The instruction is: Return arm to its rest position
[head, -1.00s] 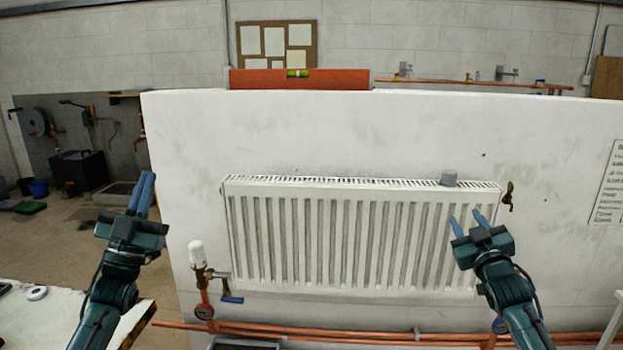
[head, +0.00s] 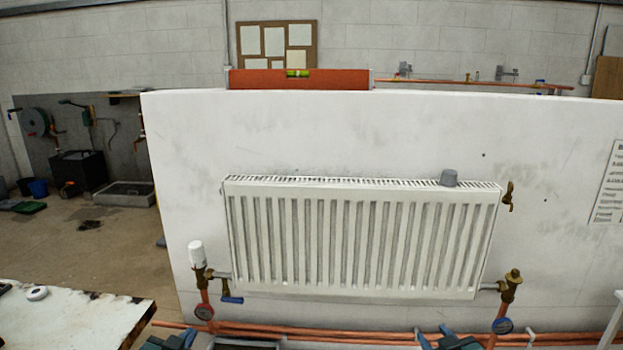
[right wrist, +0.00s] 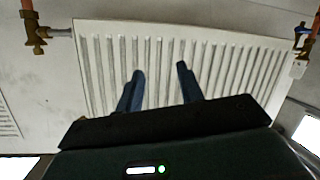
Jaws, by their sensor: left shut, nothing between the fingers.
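The white radiator (head: 360,240) hangs on the pale wall panel; it also shows in the right wrist view (right wrist: 205,75), turned over. My left gripper (head: 172,341) is low at the bottom edge of the head view, left of the radiator, shut and empty, mostly cut off by the frame. My right gripper (head: 432,333) is low at the bottom edge, below the radiator's right part. In the right wrist view its two blue fingers (right wrist: 160,74) stand apart with nothing between them. Both arms are otherwise out of the head view.
A white-headed valve (head: 196,254) and a brass valve (head: 511,284) flank the radiator. Copper pipes (head: 330,333) run along the bottom. A worn white table (head: 75,315) is at lower left.

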